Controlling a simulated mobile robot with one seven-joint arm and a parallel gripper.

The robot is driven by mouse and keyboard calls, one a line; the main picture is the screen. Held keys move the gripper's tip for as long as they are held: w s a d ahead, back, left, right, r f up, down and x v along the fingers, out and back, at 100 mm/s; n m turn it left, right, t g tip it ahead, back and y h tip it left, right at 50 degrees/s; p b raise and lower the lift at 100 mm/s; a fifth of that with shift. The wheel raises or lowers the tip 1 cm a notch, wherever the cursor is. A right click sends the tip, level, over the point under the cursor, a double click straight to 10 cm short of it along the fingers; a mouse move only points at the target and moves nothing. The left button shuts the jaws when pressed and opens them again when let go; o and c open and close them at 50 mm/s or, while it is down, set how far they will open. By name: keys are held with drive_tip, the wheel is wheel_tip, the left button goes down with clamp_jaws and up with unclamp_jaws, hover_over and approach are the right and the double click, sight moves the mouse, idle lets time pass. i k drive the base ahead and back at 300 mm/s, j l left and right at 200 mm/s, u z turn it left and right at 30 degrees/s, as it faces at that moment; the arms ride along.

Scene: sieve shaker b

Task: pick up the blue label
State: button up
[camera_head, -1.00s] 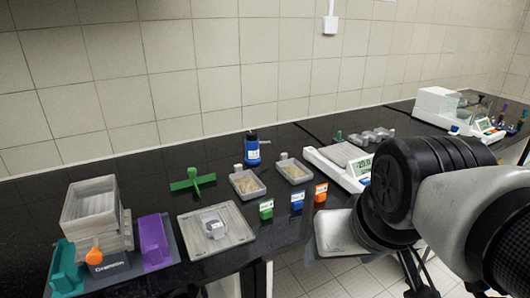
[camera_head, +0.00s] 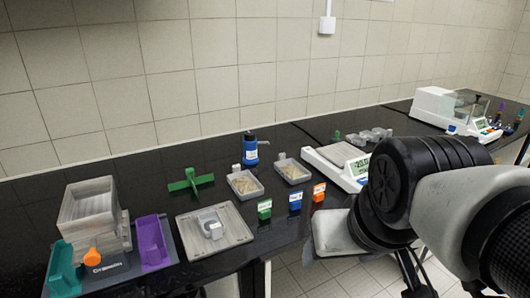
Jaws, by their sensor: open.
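The blue label (camera_head: 295,201) is a small upright block with a white top, standing near the front edge of the black bench. It is between a green label (camera_head: 264,209) on its left and an orange label (camera_head: 319,192) on its right, with gaps on both sides. Nothing covers it in this view. My arm comes in from the right, its dark wrist joint to the right of the labels. My gripper's fingers do not show.
A balance (camera_head: 340,163) stands to the right. A grey tray (camera_head: 190,241) with a small object, a green cross-shaped piece (camera_head: 190,181) and a sieve stack (camera_head: 88,211) are left.

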sight(294, 199)
drive_tip(key=i+l+u, duration=0.5)
drive_tip(key=l, duration=0.25)
drive_tip(key=i+l+u, duration=0.15)
drive_tip(key=l+u, duration=0.15)
drive_tip(key=l, duration=0.1)
